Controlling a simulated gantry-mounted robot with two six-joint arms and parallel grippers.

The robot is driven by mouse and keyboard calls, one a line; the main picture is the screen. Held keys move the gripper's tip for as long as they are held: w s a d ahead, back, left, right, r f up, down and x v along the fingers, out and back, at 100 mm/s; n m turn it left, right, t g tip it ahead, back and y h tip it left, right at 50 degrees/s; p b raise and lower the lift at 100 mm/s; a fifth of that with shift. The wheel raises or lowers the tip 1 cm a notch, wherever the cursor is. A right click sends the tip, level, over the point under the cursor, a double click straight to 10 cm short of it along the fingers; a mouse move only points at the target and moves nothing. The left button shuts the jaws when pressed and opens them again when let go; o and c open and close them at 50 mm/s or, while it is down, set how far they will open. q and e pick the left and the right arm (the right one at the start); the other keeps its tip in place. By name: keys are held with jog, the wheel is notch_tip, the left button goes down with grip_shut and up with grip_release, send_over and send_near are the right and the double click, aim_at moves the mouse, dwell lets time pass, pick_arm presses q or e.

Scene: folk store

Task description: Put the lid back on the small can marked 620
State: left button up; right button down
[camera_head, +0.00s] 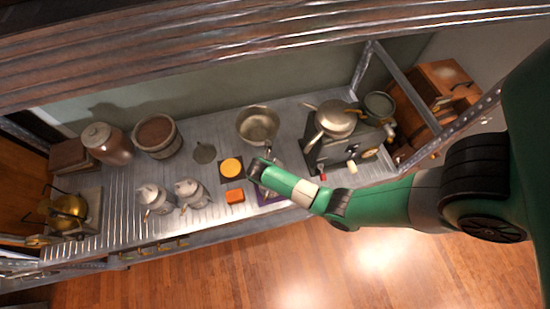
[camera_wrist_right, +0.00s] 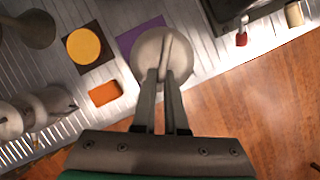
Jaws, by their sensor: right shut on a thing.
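My right gripper (camera_wrist_right: 164,75) is shut on a pale round lid-like piece (camera_wrist_right: 148,52) with a raised bar across its top. The piece is over or on a purple mat (camera_wrist_right: 136,38); whether a can stands under it is hidden. In the head view my right gripper (camera_head: 256,172) is above the shelf near the purple mat (camera_head: 270,197). Two small grey cans with spouts stand on the shelf to the left, one (camera_head: 152,197) beside the other (camera_head: 190,192). No 620 marking is legible. My left gripper is not in view.
A yellow-orange disc (camera_head: 231,167) lies on a dark square, with an orange block (camera_head: 235,196) beside it. A metal pan (camera_head: 258,125) stands behind my gripper. A stove (camera_head: 345,145) with a pot (camera_head: 335,118) is right. Crocks (camera_head: 156,136) stand at the back left.

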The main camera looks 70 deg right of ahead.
jog(key=shift+d+r+p, duration=0.2)
jog(key=shift+r+p, duration=0.05)
jog(key=shift+r, duration=0.35)
jog(key=shift+d+r+p, duration=0.15)
jog(key=shift+r+p, duration=0.1)
jog(key=shift+r, duration=0.35)
jog(key=shift+w+a+r, duration=0.3)
jog(key=shift+w+a, duration=0.3)
jog(key=shift+a, duration=0.15)
jog(key=shift+s+d+f, duration=0.2)
jog(key=shift+d, duration=0.05)
notch_tip(320, 180, down, 4)
jog(key=b, duration=0.5)
jog(key=shift+a+f, duration=0.1)
jog(key=shift+f, duration=0.05)
jog(key=shift+f+b, duration=0.65)
jog(key=shift+f, duration=0.35)
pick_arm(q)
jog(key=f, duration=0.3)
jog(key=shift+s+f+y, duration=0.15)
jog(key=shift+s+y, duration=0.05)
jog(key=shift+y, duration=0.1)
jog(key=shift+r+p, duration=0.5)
pick_arm(e)
jog(key=shift+r, duration=0.1)
jog(key=shift+f, duration=0.2)
